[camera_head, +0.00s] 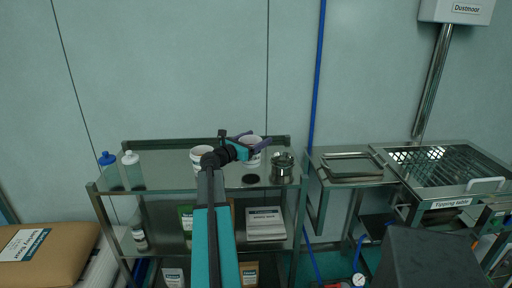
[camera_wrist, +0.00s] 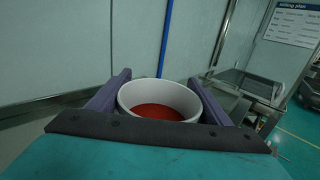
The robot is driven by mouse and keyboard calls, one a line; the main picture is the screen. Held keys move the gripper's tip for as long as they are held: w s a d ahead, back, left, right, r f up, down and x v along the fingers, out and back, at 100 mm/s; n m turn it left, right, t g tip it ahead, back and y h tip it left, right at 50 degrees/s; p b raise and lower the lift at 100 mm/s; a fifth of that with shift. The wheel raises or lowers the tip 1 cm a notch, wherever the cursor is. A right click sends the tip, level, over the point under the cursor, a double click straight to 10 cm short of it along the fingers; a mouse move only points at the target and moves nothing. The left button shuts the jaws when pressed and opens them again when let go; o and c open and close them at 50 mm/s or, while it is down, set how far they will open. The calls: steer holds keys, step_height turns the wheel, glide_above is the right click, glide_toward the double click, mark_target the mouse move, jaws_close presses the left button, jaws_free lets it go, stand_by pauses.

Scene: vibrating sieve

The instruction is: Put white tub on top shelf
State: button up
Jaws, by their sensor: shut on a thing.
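A white tub (camera_head: 254,159) is between the purple fingers of my gripper (camera_head: 250,145), over the right half of the top shelf (camera_head: 170,178). In the wrist view the white tub (camera_wrist: 128,97) sits upright between both fingers (camera_wrist: 160,100), with its open rim up and reddish-brown contents inside. My gripper is shut on it. A second white tub (camera_head: 200,153) stands on the top shelf to the left, partly hidden by my arm. I cannot tell whether the held tub touches the shelf.
A steel canister (camera_head: 282,170) stands close to the right of the held tub. A dark round patch (camera_head: 250,178) lies in front of it. Two bottles, one blue-capped (camera_head: 108,170) and one white-capped (camera_head: 131,170), stand at the left end. A tipping table (camera_head: 445,170) is at right.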

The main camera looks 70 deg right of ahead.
steer(key=shift+f+p, duration=0.3)
steer(key=shift+f, duration=1.45)
steer(key=shift+f, duration=0.2)
steer(key=o, duration=1.6)
steer(key=shift+r, duration=0.25)
steer(key=b+v, duration=0.2)
steer(key=v, duration=1)
steer(key=shift+b, duration=0.35)
